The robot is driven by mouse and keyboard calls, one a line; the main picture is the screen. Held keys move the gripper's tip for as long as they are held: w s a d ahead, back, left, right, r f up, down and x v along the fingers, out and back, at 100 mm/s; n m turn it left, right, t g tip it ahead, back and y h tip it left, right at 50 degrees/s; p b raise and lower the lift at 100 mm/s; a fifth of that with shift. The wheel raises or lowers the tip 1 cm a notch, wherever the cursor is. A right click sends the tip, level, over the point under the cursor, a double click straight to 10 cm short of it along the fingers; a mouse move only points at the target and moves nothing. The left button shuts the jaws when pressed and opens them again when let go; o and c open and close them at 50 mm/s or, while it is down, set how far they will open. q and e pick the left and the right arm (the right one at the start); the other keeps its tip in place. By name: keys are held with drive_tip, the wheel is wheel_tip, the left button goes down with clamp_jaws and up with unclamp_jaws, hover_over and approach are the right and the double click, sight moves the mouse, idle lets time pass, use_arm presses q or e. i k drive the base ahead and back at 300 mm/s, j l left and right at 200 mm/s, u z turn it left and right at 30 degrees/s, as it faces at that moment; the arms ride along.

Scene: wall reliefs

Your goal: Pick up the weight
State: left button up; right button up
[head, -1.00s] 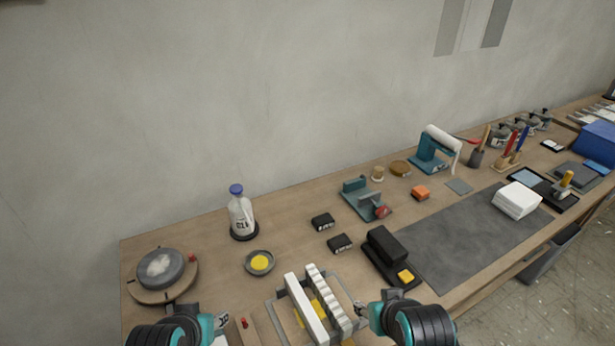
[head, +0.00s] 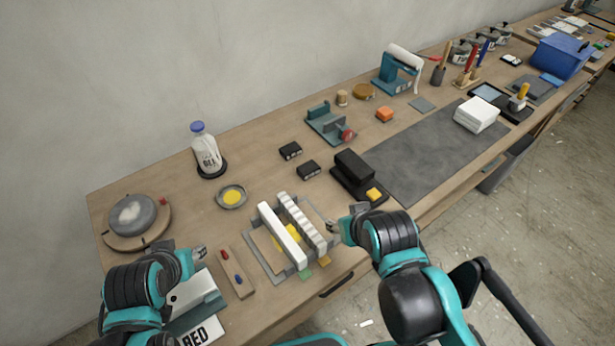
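No object is plainly marked as the weight. Dark block-like things on the bench include a large black block (head: 354,166) on a black base beside a yellow piece, and two small black blocks (head: 290,151) and (head: 308,170) near the middle. My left gripper (head: 201,253) is above the front left of the bench, left of a small wooden board with red and blue pegs. My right gripper (head: 333,227) is at the right side of a frame with two white bars (head: 281,236). Both grippers are small in view, and their finger opening is unclear. I see nothing held.
A round grey dish on a wooden disc (head: 136,241), a bottle with a blue cap (head: 207,155) and a yellow-filled bowl (head: 231,197) stand left. A dark mat (head: 435,155) with a white stack (head: 476,114) lies right. Bare wood shows around the small blocks.

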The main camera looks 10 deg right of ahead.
sight(309, 169)
drive_tip(key=i+l+u, duration=0.2)
drive_tip(key=l, duration=0.25)
drive_tip(key=i+l+u, duration=0.15)
drive_tip(key=l, duration=0.3)
drive_tip(key=l+u, duration=0.2)
drive_tip(key=l, duration=0.3)
drive_tip(key=i+l+u, duration=0.2)
drive_tip(key=l, duration=0.3)
drive_tip(key=k, duration=0.05)
